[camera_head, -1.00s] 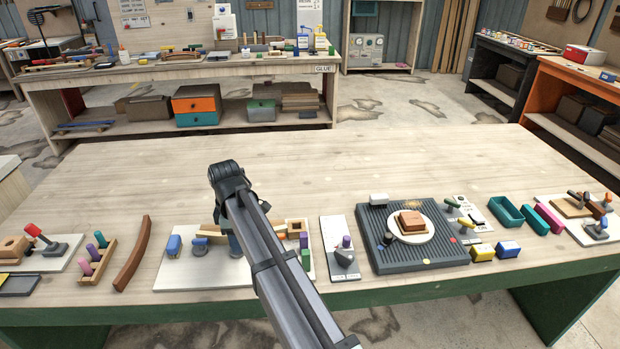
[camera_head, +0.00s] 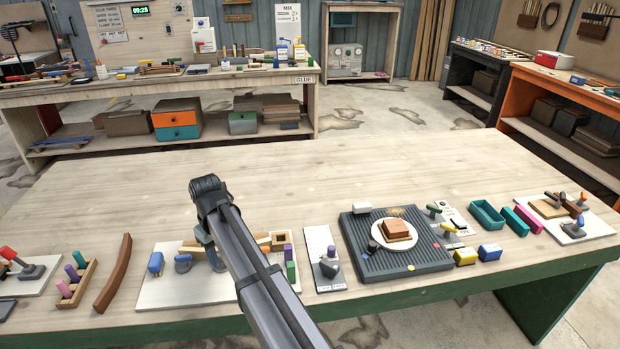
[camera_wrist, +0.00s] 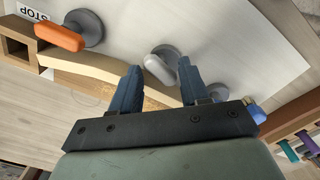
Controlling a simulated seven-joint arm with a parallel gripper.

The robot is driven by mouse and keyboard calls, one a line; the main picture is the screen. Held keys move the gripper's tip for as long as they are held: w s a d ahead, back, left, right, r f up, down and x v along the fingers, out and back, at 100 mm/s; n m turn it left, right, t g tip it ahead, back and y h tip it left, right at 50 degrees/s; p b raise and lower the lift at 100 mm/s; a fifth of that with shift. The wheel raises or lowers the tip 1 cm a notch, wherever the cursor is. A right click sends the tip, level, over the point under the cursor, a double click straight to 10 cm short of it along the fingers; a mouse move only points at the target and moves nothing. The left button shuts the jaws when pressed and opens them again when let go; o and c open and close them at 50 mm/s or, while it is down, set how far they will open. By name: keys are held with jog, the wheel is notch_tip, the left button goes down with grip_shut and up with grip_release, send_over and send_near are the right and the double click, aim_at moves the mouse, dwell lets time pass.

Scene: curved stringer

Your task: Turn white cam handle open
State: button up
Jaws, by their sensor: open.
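The white cam handle (camera_wrist: 158,68) sits on a round grey base on a white board (camera_wrist: 225,45) in the wrist view. My gripper (camera_wrist: 161,65) is open, with its two dark blue fingers on either side of the handle. I cannot tell whether either finger touches it. An orange handle (camera_wrist: 60,36) on a grey round base lies to the left, near a STOP label. A curved wooden strip (camera_wrist: 98,66) runs below the handles, partly behind the left finger. In the head view my arm hides the white handle.
A blue piece (camera_wrist: 257,112) is right of my right finger. A wooden block with a square opening (camera_wrist: 18,38) is at the left. In the head view, a grey ribbed tray (camera_head: 350,240) with a plate stands to the right. The table behind the board is clear.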

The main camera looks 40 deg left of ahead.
jog(key=m, duration=0.7)
jog(key=shift+m, duration=0.3)
jog(key=shift+r, duration=0.3)
notch_tip(320, 180, up, 14)
jog(key=f, duration=0.1)
jog(key=w+d+t, duration=0.1)
jog(key=w+d, duration=0.4)
jog(key=w, duration=0.7)
jog(key=w+d+r+m+t+y, duration=0.1)
jog(key=w+d, duration=0.5)
jog(key=w, duration=0.6)
jog(key=shift+w+d, duration=0.2)
jog(key=shift+w, duration=0.1)
jog(key=shift+s, duration=0.1)
